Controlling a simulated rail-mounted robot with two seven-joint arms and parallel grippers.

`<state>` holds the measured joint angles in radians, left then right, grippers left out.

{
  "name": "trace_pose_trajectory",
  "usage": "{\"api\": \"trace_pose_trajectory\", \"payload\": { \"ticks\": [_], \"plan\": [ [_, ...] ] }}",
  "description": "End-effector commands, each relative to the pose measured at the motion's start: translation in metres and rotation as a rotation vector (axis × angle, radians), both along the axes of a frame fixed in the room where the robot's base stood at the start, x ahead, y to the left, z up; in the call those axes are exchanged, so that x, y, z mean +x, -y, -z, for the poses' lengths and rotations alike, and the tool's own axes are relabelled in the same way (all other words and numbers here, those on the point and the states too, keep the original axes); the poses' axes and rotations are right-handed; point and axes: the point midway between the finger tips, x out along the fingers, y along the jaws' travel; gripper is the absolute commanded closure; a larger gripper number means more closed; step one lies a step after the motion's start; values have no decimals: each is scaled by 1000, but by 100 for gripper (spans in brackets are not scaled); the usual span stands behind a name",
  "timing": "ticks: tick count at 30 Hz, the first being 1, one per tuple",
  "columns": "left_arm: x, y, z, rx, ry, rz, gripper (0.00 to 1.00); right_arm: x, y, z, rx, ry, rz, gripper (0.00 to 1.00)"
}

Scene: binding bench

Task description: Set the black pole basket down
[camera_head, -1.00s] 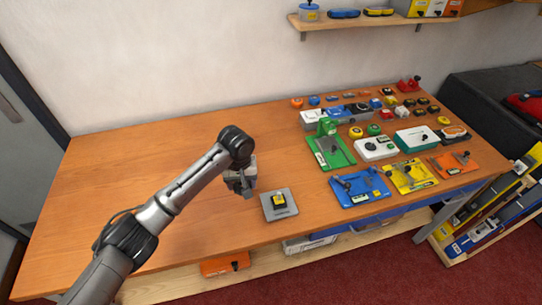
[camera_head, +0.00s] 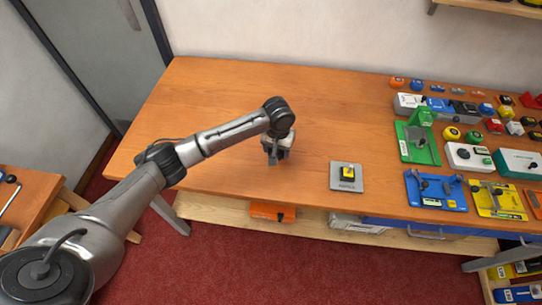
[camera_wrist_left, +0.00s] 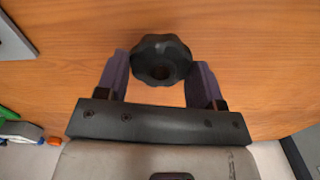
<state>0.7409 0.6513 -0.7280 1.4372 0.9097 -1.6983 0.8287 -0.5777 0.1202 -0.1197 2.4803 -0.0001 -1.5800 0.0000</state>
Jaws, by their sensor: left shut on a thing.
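The black pole basket (camera_wrist_left: 155,50), a dark scalloped disc with a hole in its middle, sits between the two fingers of my left gripper in the left wrist view. My left gripper (camera_head: 273,162) is shut on it, over the left part of the wooden bench (camera_head: 215,100) in the head view. The basket cannot be made out there, hidden by or blending with the gripper. Bare wood lies behind it in the wrist view; whether it touches the bench I cannot tell. My right gripper is not in view.
A grey plate with a yellow-and-black block (camera_head: 347,173) lies right of my left gripper. A green fixture (camera_head: 420,145), a blue one (camera_head: 436,192) and a yellow one (camera_head: 497,200) stand farther right. The bench left of and behind the gripper is clear.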

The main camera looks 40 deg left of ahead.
Motion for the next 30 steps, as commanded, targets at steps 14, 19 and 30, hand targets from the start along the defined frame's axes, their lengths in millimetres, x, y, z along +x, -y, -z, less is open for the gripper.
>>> {"api": "trace_pose_trajectory", "payload": {
  "ticks": [14,19,30],
  "plan": [
    [-11,-20,23,0,-1,1,61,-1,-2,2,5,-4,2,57],
    [-12,-20,44,1,-1,0,61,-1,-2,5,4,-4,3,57],
    [-11,-20,54,0,1,1,61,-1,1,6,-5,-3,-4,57]
  ]
}}
